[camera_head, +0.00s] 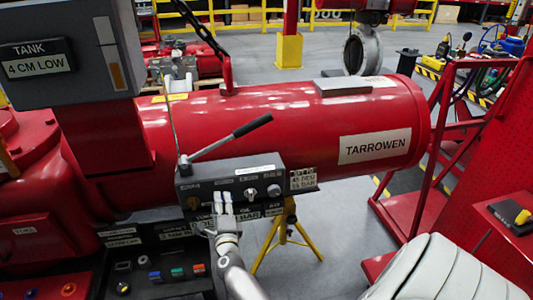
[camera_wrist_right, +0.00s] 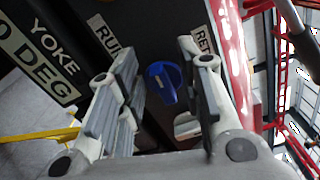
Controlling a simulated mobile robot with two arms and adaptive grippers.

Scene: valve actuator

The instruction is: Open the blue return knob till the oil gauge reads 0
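The blue return knob (camera_wrist_right: 163,82) shows in the right wrist view on a dark panel, beside a partly hidden label starting "RET". My right gripper (camera_wrist_right: 158,62) is open, one finger on each side of the knob in that view, with dark gaps between. I cannot tell how deep the fingers reach. In the head view, the right gripper (camera_head: 225,203) is at the front of the dark pump box (camera_head: 222,178) and hides the knob. No oil gauge reading can be made out; the tank display (camera_head: 37,60) reads "4 CM LOW". My left gripper is not in view.
A long lever (camera_head: 232,137) rises from the pump box. Two silver knobs (camera_head: 262,192) sit right of my gripper. The red TARROWEN cylinder (camera_head: 280,130) lies behind. A lower panel with coloured buttons (camera_head: 177,272) is at left. A yellow tripod (camera_head: 287,232) stands beneath the box.

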